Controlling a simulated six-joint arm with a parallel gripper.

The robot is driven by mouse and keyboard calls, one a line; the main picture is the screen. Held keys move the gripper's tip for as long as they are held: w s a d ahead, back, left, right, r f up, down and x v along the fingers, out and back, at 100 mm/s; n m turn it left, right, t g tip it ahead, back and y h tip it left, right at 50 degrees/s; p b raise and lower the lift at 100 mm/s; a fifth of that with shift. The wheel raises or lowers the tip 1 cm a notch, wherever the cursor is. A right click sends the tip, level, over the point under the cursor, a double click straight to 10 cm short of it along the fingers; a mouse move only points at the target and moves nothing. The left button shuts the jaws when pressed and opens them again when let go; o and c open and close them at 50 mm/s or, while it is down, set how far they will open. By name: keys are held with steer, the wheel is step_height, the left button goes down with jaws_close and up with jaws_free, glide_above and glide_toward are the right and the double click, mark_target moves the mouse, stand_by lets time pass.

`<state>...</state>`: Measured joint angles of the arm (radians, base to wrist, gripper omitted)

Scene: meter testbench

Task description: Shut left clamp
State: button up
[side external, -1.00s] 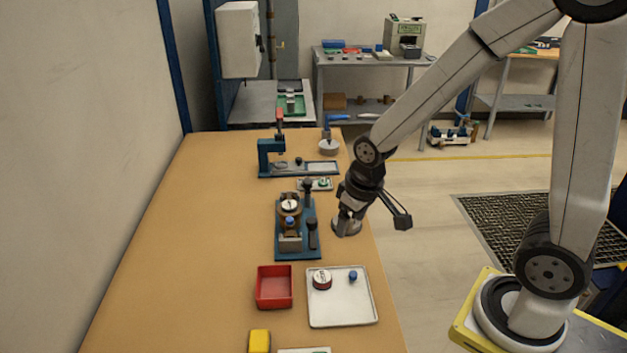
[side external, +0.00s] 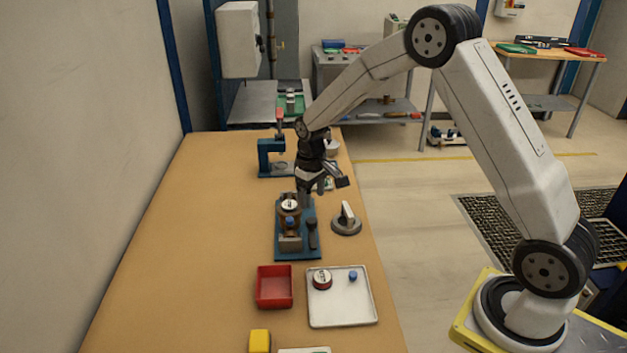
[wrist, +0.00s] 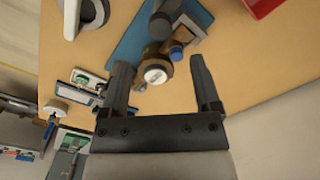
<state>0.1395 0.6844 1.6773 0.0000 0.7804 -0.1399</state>
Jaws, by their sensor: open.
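The test fixture has a blue base plate (side external: 284,248) on the bench. A round brass meter with a white dial (side external: 289,204) sits on it, and it also shows in the wrist view (wrist: 157,73). A dark clamp handle with a black knob (side external: 312,224) stands on the plate's right side; it also shows in the wrist view (wrist: 160,25). My gripper (side external: 307,199) is over the plate's far right end, pointing down. In the wrist view its two fingers are open and apart, with the meter between their tips in the picture. The clamp part at the far end is hidden.
A red bin (side external: 262,289) and a white tray (side external: 316,318) stand nearer on the bench. A grey round base with a light lever (side external: 346,223) is right of the fixture. A blue press (side external: 264,158) stands behind. The bench left of the fixture is clear.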

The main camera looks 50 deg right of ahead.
mark_target(312, 219)
steer(key=shift+f, duration=3.85)
jaws_close()
